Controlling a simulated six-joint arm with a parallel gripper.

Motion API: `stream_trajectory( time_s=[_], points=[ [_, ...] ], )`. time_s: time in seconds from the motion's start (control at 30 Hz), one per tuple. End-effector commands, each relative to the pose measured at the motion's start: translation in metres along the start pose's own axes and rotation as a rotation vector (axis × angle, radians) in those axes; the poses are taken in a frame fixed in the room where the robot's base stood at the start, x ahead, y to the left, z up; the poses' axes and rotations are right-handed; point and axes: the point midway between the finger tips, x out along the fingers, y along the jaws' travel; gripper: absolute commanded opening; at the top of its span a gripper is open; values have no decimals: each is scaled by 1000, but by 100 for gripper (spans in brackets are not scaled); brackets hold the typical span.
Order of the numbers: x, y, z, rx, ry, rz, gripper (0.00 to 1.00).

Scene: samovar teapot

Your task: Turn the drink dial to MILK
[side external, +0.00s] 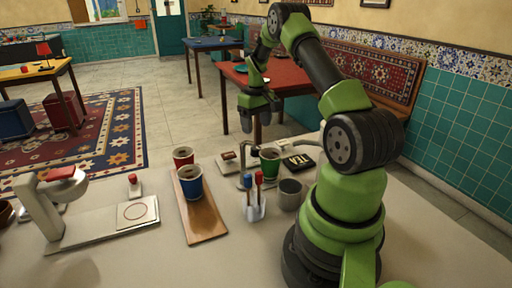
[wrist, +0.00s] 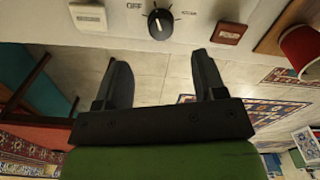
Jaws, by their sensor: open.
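The black drink dial (wrist: 160,23) sits at the top of the wrist view, on a pale surface. The word OFF is printed left of it, and a blurred label I cannot read is on its right. I cannot make out a MILK label or exactly where the dial points. My gripper (wrist: 158,65) is open and empty, its two dark fingers spread below the dial in the picture and apart from it. In the side view my gripper (side external: 258,106) hangs beyond the counter's far edge; I cannot pick out the dial there.
A white switch (wrist: 88,17) and a red-brown switch (wrist: 230,33) flank the dial. A red cup (side external: 183,155) and blue cup (side external: 190,182) stand on a wooden board (side external: 205,222). A green cup (side external: 270,160), grey mug (side external: 290,194) and stirrer holder (side external: 254,207) stand nearby.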

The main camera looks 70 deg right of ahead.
Motion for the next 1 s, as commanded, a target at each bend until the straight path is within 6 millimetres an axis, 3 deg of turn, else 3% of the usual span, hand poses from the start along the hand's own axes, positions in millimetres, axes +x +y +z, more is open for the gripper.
stream_trajectory(
  time_s=[0.2,0.4,0.83,1.0],
  points=[
    [43,-1,1,-1,-3,-2,64],
    [72,-1,0,0,-1,-1,64],
    [82,-1,0,0,3,0,64],
    [82,-1,0,0,3,0,25]
  ],
)
